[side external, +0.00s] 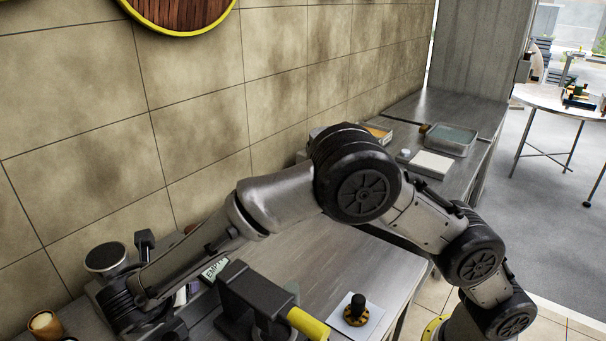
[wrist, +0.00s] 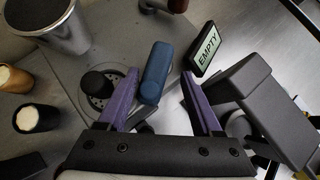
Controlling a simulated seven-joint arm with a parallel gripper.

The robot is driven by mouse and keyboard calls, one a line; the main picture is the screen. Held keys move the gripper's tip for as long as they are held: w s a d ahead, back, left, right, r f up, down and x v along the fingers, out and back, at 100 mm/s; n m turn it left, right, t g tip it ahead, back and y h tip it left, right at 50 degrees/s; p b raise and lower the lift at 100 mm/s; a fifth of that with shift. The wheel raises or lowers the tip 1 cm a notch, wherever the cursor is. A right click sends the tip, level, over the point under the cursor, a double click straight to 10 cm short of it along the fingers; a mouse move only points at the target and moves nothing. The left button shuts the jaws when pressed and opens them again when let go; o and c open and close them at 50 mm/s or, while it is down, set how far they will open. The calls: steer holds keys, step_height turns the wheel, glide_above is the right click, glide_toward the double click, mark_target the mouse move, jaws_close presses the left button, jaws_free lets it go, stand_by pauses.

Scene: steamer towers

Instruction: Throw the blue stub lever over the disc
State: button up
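The blue stub lever (wrist: 157,72) shows in the wrist view as a short rounded bar, tilted slightly. My gripper (wrist: 160,76) is open, its two purple fingers on either side of the lever. The left finger is close beside it, and I cannot tell if it touches; a clear gap separates the lever from the right finger. A perforated metal disc (wrist: 97,101) with a black knob lies just left of the left finger, partly covered by it. In the side view my arm hides the lever, and the fingers cannot be made out.
An EMPTY sign (wrist: 206,46) stands right of the lever. A dark grey block-shaped fixture (wrist: 250,92) is close to the right finger. A steel pot (wrist: 66,34) and light-topped cups (wrist: 37,118) are at left. A black knob on a yellow base (side external: 356,312) sits on the counter.

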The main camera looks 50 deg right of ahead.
steer(key=s+r+n+t+y, duration=0.2)
steer(key=s+r+n+y, duration=0.3)
steer(key=s+r, duration=0.55)
steer(key=d+r+m+h, duration=0.1)
steer(key=d+r+m, duration=0.2)
steer(key=d, duration=0.8)
steer(key=s+d+r+m+h, duration=0.1)
steer(key=d+r+m, duration=0.3)
steer(key=d, duration=0.7)
steer(key=shift+s+d+m+g+h, duration=0.2)
steer(key=shift+s+m+g+h, duration=0.15)
steer(key=shift+m, duration=0.45)
steer(key=shift+w+r, duration=0.1)
